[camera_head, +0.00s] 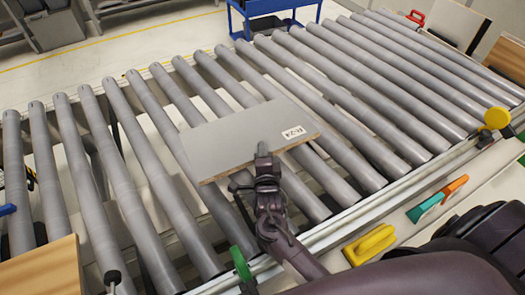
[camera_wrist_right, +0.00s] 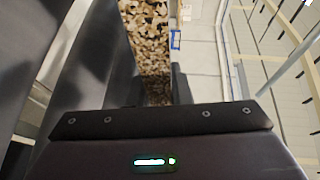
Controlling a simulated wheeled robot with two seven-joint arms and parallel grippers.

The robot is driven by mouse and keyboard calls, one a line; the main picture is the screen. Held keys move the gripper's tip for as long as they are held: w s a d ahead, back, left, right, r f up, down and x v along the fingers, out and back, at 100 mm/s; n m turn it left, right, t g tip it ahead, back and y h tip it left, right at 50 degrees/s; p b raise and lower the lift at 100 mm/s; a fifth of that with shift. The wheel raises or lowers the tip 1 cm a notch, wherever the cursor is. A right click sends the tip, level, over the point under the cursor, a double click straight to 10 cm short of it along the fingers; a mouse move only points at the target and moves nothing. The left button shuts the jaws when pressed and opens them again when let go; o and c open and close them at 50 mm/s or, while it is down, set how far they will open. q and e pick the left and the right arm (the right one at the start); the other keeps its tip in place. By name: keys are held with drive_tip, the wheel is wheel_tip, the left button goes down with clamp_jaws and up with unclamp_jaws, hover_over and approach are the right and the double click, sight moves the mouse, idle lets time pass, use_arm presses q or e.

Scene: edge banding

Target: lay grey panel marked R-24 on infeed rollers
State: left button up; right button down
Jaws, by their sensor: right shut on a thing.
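The grey panel (camera_head: 235,137) lies flat or nearly flat over the roller bed in the head view, set at an angle across the rollers. Its white label R-24 (camera_head: 293,132) faces up near the right end, and its near edge shows bare chipboard. My right gripper (camera_head: 263,152) is shut on the panel's near edge. The chipboard edge (camera_wrist_right: 148,45) fills a strip of the right wrist view. Whether the panel touches the infeed rollers (camera_head: 160,125) below cannot be told. My left gripper is not in view.
A metal rail (camera_head: 345,215) runs along the near side of the rollers. Beside it are a yellow handle (camera_head: 370,244), teal (camera_head: 426,207) and orange (camera_head: 454,185) pieces, and a yellow knob (camera_head: 497,118). A wooden board (camera_head: 45,268) is at lower left. Rollers right of the panel are bare.

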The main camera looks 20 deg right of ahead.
drive_tip(key=shift+w+f+b, duration=0.1)
drive_tip(key=shift+f+b, duration=1.4)
drive_tip(key=shift+f, duration=0.25)
drive_tip(key=c, duration=1.3)
unclamp_jaws()
drive_tip(key=shift+o, duration=0.9)
drive_tip(key=shift+s+f, duration=0.2)
drive_tip(key=shift+f, duration=0.2)
drive_tip(key=o, duration=0.9)
